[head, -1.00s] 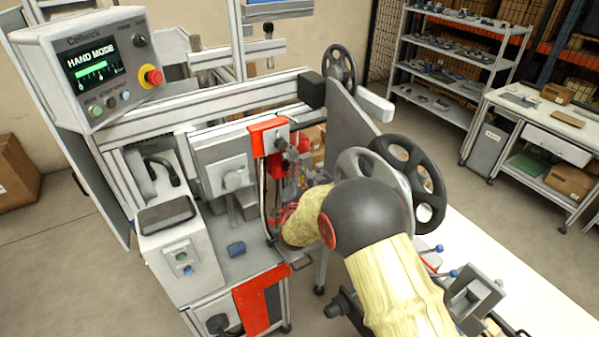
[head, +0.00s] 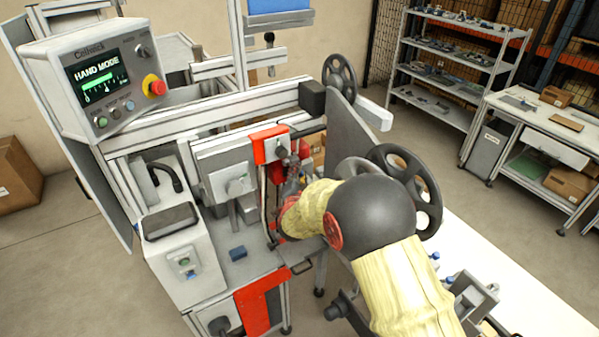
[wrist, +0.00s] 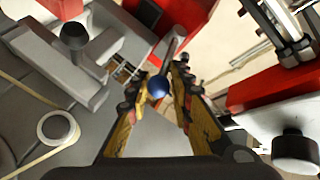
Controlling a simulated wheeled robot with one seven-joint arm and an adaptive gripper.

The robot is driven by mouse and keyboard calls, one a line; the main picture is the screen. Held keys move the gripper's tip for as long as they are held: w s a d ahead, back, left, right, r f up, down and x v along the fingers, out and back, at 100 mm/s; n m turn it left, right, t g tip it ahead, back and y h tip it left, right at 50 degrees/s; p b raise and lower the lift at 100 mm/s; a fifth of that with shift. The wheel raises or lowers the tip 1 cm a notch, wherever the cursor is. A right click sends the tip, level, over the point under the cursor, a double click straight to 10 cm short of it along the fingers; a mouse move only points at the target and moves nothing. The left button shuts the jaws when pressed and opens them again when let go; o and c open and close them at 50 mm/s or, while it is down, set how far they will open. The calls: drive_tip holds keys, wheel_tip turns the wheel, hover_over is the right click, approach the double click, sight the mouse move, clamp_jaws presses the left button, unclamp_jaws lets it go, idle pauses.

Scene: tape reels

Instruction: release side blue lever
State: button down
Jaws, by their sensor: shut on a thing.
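The blue lever's round blue knob (wrist: 158,88) sits between the finger pads of my gripper (wrist: 160,82) in the wrist view. Its grey shaft (wrist: 172,50) runs up and away from the knob. The fingers are shut on the knob, one on each side. In the head view my arm reaches into the machine by the red bracket, and its cream sleeve and dark joint hide the gripper and the lever.
A red block (wrist: 270,100) and a black knob (wrist: 295,150) lie close to the right of the fingers. A grey block with a dark knob (wrist: 74,38) and a white roller (wrist: 58,128) are at left. Black reels (head: 405,185) stand beside my arm.

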drive_tip(key=r+n+g+p, duration=0.1)
drive_tip(key=g+p, duration=0.1)
drive_tip(key=p, duration=0.1)
drive_tip(key=shift+w+r, duration=0.1)
drive_tip(key=shift+r, duration=0.1)
drive_tip(key=shift+w+a+r+h, duration=0.15)
drive_tip(key=shift+w+r+h, duration=0.15)
drive_tip(key=shift+r, duration=0.3)
drive_tip(key=c, duration=1.9)
unclamp_jaws()
drive_tip(key=shift+o, duration=1.3)
drive_tip(key=shift+r, duration=0.1)
drive_tip(key=v, duration=1.1)
drive_tip(key=shift+s, duration=0.45)
